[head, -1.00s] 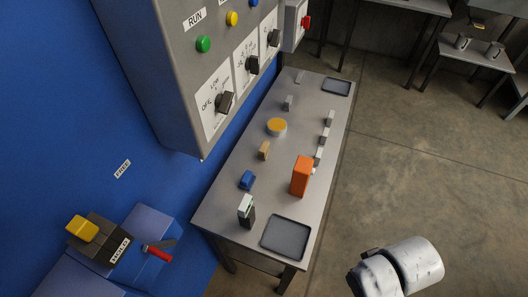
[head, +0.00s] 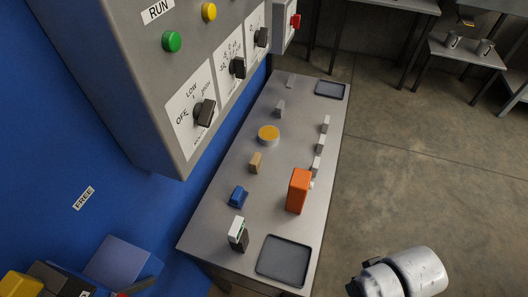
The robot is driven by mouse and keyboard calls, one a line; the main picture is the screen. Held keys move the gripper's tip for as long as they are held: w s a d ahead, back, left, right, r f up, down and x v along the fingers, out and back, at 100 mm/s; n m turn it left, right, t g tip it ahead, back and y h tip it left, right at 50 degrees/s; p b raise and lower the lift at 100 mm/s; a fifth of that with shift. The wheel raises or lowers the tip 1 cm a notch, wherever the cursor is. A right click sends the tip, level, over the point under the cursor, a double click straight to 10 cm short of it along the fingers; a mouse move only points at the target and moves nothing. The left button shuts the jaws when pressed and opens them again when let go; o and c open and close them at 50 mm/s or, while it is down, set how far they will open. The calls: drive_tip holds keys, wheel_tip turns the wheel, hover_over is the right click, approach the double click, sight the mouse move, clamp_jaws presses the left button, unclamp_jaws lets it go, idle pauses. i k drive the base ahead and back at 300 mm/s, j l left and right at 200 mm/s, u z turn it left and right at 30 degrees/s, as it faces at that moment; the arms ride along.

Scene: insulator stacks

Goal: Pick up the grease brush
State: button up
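I cannot make out for certain which thing is the grease brush. On the narrow metal table (head: 219,207) stand a small tan piece (head: 255,162), a blue piece (head: 238,196), a white-topped dark piece (head: 238,233) and a tall orange block (head: 298,190). A round yellow-topped tin (head: 268,134) stands farther back. A sliver of something red (head: 122,295) shows at the bottom left edge, mostly cut off. White rounded links of my arm show at the lower right, over the floor and apart from the table. My gripper is not in view.
Several small grey blocks (head: 319,145) line the table's right side. Dark trays lie at its near end (head: 283,259) and far end (head: 329,90). A grey control cabinet (head: 107,72) overhangs the left. The concrete floor (head: 405,160) to the right is clear.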

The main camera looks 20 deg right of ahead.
sight(256, 163)
drive_tip(key=i+j+z, duration=0.55)
drive_tip(key=i+z, duration=0.2)
drive_tip(key=u, duration=0.15)
drive_tip(key=k+l, duration=0.05)
